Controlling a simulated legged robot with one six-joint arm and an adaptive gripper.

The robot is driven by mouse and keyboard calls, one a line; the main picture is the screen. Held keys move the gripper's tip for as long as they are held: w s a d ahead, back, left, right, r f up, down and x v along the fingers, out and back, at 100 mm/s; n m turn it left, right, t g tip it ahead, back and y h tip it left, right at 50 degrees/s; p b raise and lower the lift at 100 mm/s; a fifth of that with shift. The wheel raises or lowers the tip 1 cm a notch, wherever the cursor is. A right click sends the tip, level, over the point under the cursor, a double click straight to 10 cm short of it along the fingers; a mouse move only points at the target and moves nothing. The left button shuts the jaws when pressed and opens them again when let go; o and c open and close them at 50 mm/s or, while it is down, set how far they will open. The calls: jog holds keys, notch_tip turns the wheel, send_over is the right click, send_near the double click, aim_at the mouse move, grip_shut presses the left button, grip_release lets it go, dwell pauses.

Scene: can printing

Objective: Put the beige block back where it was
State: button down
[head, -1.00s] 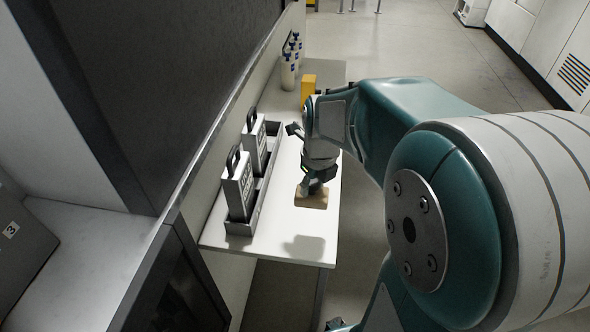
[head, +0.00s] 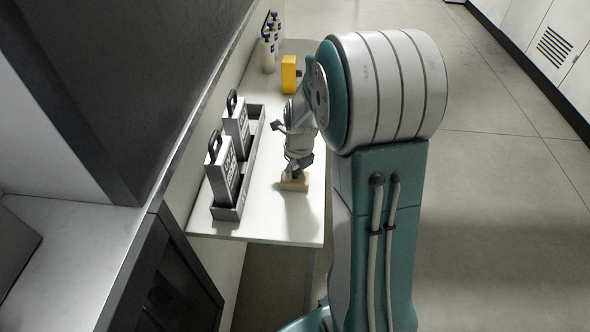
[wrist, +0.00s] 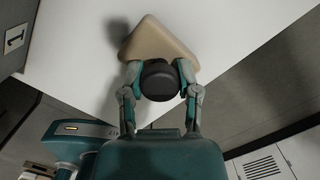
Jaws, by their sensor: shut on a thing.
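The beige block (head: 294,182) is at the front right part of the white table (head: 255,228). In the wrist view the block (wrist: 157,38) is a rounded wedge shape with a black round knob (wrist: 160,82). My gripper (wrist: 160,84) is shut on the knob, one finger on each side. In the head view my gripper (head: 296,168) is directly above the block. I cannot tell whether the block's underside touches the table. A dark shadow lies beside it.
A grey tray (head: 228,213) with two grey handled containers (head: 222,172) stands left of the block. Behind are a yellow box (head: 288,74) and several white bottles with blue tops (head: 268,52). The table's front edge is clear. A wall runs along the left.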

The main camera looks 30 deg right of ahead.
aim_at(299, 171)
jog(key=shift+c, duration=1.6)
grip_release()
notch_tip(299, 171, up, 12)
jog(key=s, duration=0.1)
jog(key=s+a+r+n+t, duration=0.2)
jog(key=s+a+n, duration=0.4)
jog(key=n, duration=1.1)
jog(key=s+a+r+n+t, duration=0.2)
jog(key=s+a+r+n, duration=0.3)
jog(key=s+n, duration=0.7)
jog(key=a+n, duration=0.1)
jog(key=n, duration=0.3)
jog(key=shift+a+n, duration=0.35)
jog(key=shift+n, duration=0.05)
